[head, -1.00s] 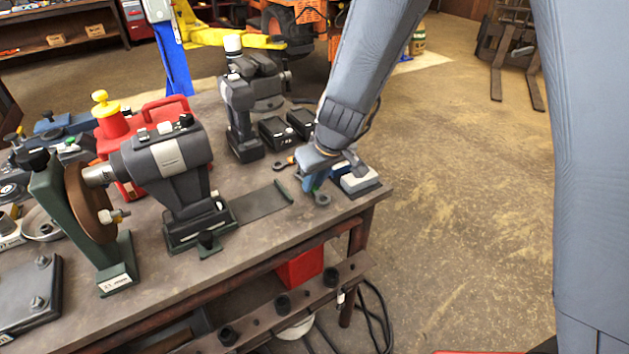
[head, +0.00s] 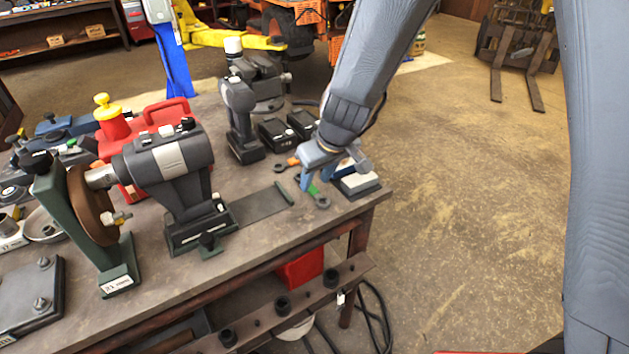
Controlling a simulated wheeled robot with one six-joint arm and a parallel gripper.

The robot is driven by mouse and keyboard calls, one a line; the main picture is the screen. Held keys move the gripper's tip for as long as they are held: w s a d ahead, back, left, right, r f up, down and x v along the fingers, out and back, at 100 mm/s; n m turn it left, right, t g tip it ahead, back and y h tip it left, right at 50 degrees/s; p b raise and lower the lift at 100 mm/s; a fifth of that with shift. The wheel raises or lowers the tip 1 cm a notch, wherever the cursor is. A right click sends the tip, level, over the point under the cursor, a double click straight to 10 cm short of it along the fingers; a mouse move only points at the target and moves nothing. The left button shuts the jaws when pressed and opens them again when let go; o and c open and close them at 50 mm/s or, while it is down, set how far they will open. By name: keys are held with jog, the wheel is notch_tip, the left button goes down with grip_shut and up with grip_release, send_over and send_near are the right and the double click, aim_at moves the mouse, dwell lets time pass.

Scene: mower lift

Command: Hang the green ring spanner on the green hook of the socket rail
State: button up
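The green ring spanner (head: 314,189) lies on the workbench near its right front corner. Its green shank and grey ring end show; the rest is hidden under my gripper. My gripper (head: 315,180) points down right over the spanner's shank. Its two blue-grey fingers look apart, with the shank showing below and between them. I cannot tell whether they touch it. A dark rail (head: 307,291) with several black sockets, which looks like the socket rail, runs along the bench's front below the top. I cannot make out a green hook on it.
An orange spanner (head: 286,164) lies just left of my gripper. A white-topped block (head: 358,183) stands close on its right. Black batteries (head: 274,133), a cordless drill (head: 240,118) and a bench grinder (head: 172,170) stand further left.

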jog(key=shift+v, duration=2.65)
